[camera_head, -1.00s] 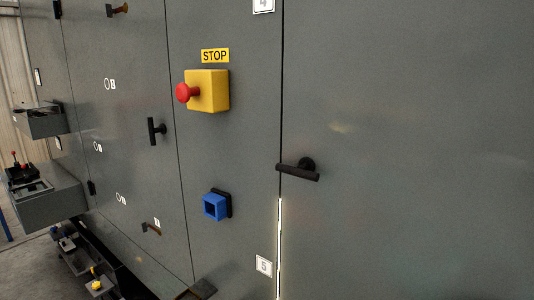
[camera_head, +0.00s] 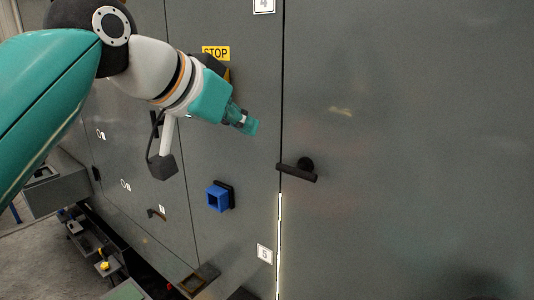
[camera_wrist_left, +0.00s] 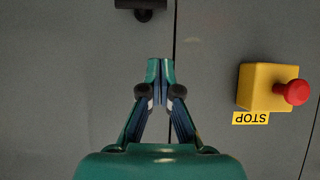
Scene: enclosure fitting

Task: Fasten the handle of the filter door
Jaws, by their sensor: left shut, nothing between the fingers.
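A black lever handle (camera_head: 297,173) sits on the large grey door (camera_head: 420,150) at the right in the head view. Its bar lies nearly level, and its left end reaches the door seam. In the left wrist view, which is turned over, the handle (camera_wrist_left: 140,4) is cut off at the top edge. My left gripper (camera_head: 251,125) is up and left of the handle, apart from it. Its fingertips (camera_wrist_left: 160,64) are together and hold nothing. My right gripper is not in view.
A bright strip (camera_head: 279,245) shows along the lower seam. A blue square socket (camera_head: 217,198) sticks out left of it. The yellow STOP box (camera_wrist_left: 267,87) with its red button is beside my left gripper, and my arm mostly hides it in the head view.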

